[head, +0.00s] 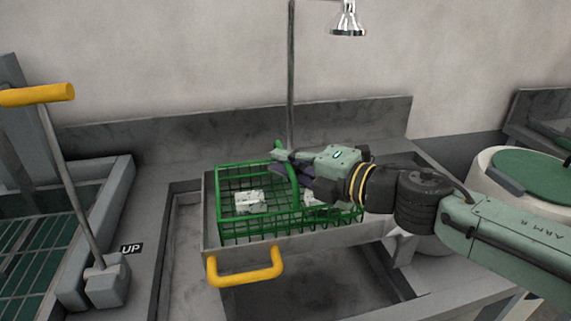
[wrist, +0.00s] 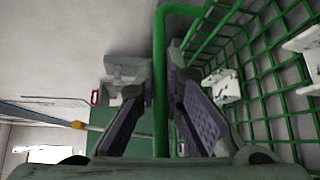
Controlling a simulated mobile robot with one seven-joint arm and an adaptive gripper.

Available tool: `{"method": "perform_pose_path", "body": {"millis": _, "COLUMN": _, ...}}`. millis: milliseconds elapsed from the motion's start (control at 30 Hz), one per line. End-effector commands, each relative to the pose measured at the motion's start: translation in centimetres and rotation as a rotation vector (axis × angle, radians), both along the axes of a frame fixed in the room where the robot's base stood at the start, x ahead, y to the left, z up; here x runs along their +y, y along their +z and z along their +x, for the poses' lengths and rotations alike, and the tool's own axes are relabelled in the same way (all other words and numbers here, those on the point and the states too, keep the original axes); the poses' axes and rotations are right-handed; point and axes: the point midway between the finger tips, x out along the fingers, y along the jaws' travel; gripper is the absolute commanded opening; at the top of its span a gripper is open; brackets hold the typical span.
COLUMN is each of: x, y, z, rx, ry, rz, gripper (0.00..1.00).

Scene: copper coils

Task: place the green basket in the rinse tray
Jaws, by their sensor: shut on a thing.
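The green wire basket (head: 262,225) is within the outline of the grey rinse tray (head: 300,241), which has a yellow front handle (head: 245,266). The basket looks about level; I cannot tell whether its bottom touches the tray floor. My gripper (head: 282,161) is shut on the basket's arched green handle. In the wrist view the handle bar (wrist: 172,15) runs between the two purple finger pads of my gripper (wrist: 162,80). White pieces lie in the basket: one at left (head: 250,202), another partly hidden behind my gripper.
A shower head (head: 347,20) on a pole rises behind the tray. A yellow-topped lever (head: 72,185) stands at left beside a green grate (head: 40,250). A white drum with a green lid (head: 528,175) is at right. An open bay lies below the tray.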

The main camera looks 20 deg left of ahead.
Motion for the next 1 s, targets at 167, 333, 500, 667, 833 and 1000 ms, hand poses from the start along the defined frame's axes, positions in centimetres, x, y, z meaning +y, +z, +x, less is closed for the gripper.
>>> {"method": "perform_pose_path", "body": {"millis": 167, "x": 0.0, "y": -0.3, "z": 0.0, "rx": 0.000, "ry": 0.000, "rz": 0.000, "gripper": 0.10}}
{"method": "perform_pose_path", "body": {"millis": 333, "x": 0.0, "y": -0.3, "z": 0.0, "rx": 0.000, "ry": 0.000, "rz": 0.000, "gripper": 0.21}}
{"method": "perform_pose_path", "body": {"millis": 500, "x": 0.0, "y": -0.3, "z": 0.0, "rx": 0.000, "ry": 0.000, "rz": 0.000, "gripper": 0.29}}
{"method": "perform_pose_path", "body": {"millis": 667, "x": 0.0, "y": -0.3, "z": 0.0, "rx": 0.000, "ry": 0.000, "rz": 0.000, "gripper": 0.29}}
{"method": "perform_pose_path", "body": {"millis": 833, "x": -0.2, "y": 0.1, "z": 0.0, "rx": 0.000, "ry": -0.002, "rz": -0.001, "gripper": 0.29}}
{"method": "perform_pose_path", "body": {"millis": 1000, "x": -2.6, "y": 0.1, "z": -0.7, "rx": -0.002, "ry": -0.007, "rz": -0.002, "gripper": 0.29}}
